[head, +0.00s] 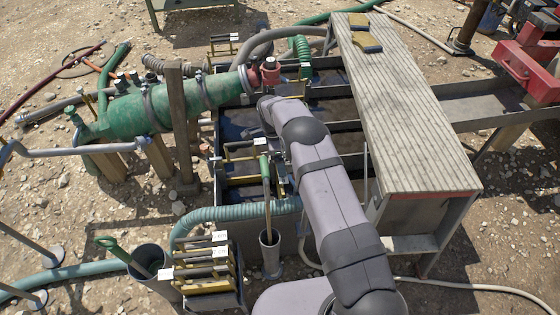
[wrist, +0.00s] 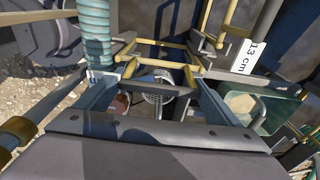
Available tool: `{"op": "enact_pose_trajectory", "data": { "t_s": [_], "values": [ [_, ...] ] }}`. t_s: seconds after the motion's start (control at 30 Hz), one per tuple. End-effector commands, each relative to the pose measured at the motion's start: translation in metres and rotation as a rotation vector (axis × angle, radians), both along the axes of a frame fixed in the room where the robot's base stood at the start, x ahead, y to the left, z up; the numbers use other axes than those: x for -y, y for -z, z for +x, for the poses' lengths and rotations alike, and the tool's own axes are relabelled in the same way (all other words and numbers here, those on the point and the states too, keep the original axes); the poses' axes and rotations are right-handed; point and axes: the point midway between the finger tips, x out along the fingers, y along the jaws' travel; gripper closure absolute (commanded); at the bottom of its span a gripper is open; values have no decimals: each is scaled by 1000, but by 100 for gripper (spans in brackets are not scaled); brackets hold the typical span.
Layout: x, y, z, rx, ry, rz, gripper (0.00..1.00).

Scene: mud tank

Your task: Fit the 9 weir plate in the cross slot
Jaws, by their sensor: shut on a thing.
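My gripper (wrist: 160,82) is in the middle of the wrist view, its two blue-grey fingers closing in on a yellow-handled weir plate (wrist: 157,63). The number on this plate cannot be read. In the head view my arm covers the gripper, so I cannot tell how the plate sits against the slot. The mud tank (head: 345,126) has dark cross walls. A yellow plate with a black handle (head: 240,150) shows across the tank left of my arm. A plate labelled 13 cm (wrist: 250,57) stands at the right in the wrist view.
A rack of several labelled plates (head: 203,284) stands at the front. A green-handled tool (head: 265,185) rises from a cup just left of my arm. A grated walkway (head: 400,115) crosses the tank's right side. A green hose (head: 235,212) lies along the front, and a green pump (head: 150,108) is at left.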

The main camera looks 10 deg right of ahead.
Motion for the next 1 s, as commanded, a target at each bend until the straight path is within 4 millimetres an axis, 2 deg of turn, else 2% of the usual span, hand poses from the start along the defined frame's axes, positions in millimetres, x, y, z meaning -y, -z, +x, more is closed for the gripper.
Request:
{"op": "enact_pose_trajectory", "data": {
  "t_s": [0.87,0.9,0.93,1.0],
  "values": [
    [0,11,1,2,0,0,61],
    [0,11,1,2,0,0,6],
    [0,10,1,2,0,0,0],
    [0,11,1,2,0,0,0]
  ]
}}
